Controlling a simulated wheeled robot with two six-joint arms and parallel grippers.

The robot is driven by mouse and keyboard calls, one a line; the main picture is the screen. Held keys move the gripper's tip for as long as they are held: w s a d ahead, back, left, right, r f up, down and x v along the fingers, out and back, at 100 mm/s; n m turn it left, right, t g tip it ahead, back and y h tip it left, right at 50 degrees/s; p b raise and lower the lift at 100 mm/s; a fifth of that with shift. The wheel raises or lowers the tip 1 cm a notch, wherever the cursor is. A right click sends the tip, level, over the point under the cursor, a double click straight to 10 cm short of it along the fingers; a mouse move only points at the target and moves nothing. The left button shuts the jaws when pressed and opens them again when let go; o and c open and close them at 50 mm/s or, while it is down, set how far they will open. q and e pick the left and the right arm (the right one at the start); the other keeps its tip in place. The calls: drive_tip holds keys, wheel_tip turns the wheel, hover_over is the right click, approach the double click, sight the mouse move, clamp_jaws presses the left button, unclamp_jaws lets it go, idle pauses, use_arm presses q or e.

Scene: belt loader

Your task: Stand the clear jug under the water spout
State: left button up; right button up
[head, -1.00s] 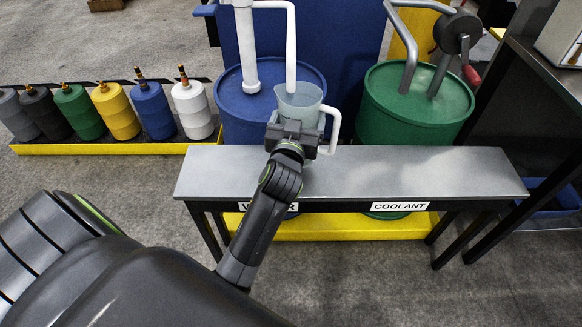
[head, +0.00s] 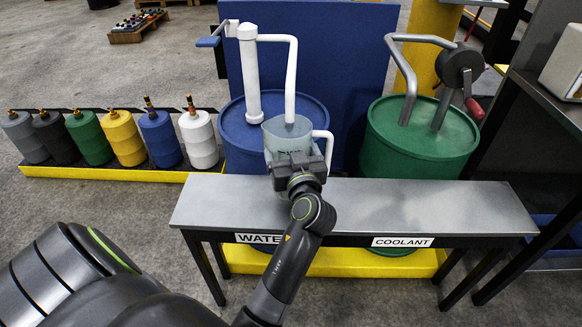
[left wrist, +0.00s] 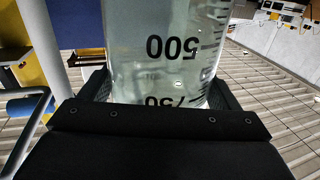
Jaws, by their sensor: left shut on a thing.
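The clear jug (head: 287,134) is upright, with its white handle to the right, at the back of the bench above the WATER label. My left gripper (head: 297,165) is shut on the jug from the front. In the left wrist view, the jug (left wrist: 165,50) fills the middle, with its 500 mark showing between the jaws (left wrist: 160,95). The white water spout (head: 291,80) comes down over the jug's mouth. The jug's base is hidden behind the gripper, so I cannot tell if it touches the bench. My right gripper is not in view.
The grey bench (head: 430,205) is clear to the right. A blue drum (head: 235,135) with the white pump stands behind it. A green drum (head: 420,140) with a crank pump (head: 462,70) stands at the right. Several coloured bottles (head: 120,140) sit in a yellow tray at the left.

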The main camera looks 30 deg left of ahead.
use_arm(q)
drive_tip(key=shift+f+b, duration=0.45)
drive_tip(key=shift+f, duration=1.6)
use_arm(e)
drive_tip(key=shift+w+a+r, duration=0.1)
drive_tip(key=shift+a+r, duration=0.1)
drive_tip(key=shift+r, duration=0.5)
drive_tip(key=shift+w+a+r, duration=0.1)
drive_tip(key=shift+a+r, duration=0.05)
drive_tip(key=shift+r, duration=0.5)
use_arm(q)
drive_tip(key=o, duration=1.2)
drive_tip(key=shift+o, duration=0.2)
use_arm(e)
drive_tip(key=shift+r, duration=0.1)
